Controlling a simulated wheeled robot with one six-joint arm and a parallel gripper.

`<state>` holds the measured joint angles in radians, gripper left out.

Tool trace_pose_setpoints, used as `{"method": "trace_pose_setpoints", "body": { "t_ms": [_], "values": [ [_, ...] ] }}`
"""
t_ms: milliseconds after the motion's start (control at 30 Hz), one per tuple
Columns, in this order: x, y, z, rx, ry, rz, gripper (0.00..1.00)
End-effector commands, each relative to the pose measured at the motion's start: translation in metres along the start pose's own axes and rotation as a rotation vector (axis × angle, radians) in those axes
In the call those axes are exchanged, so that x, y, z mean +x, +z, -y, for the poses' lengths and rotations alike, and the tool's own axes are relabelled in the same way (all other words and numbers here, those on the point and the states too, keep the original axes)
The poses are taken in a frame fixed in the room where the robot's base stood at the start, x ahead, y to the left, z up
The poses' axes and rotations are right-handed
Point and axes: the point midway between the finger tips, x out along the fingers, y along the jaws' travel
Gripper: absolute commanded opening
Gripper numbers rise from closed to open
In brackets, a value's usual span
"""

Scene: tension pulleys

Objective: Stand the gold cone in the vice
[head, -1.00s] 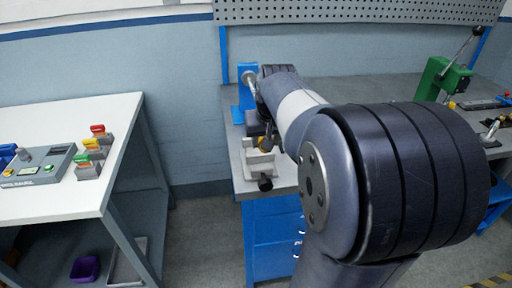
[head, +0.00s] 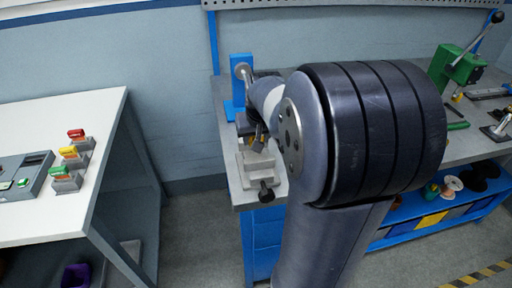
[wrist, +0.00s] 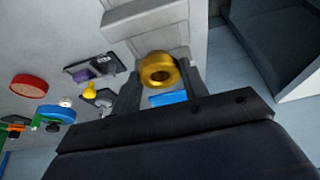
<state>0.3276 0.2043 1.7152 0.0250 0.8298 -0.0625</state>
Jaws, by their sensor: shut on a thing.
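The gold cone (wrist: 159,70) shows in the wrist view as a gold ring-shaped end with a dark hole, between the two fingers of my gripper (wrist: 160,86). My gripper is shut on it. The pale grey vice (wrist: 145,24) is just beyond the cone in the wrist view; whether they touch I cannot tell. In the head view the vice (head: 256,168) sits at the bench's front left corner, its dark handle knob toward me. My gripper (head: 258,142) is just above and behind its jaws there. The cone cannot be made out in the head view.
A blue stand (head: 238,88) rises behind the vice, and a green press (head: 460,68) stands at the bench's right. A white table (head: 55,125) with coloured-top blocks is at left, across a floor gap. A red disc (wrist: 28,87) and small parts show in the wrist view.

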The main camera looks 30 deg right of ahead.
Motion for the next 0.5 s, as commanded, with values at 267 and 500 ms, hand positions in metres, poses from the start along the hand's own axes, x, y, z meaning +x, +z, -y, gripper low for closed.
{"method": "trace_pose_setpoints", "body": {
  "t_ms": [267, 500],
  "values": [
    [0.033, 0.014, 0.000, 0.000, 0.000, 0.003, 0.14],
    [0.036, 0.015, 0.000, 0.000, 0.000, -0.001, 0.14]
  ]
}}
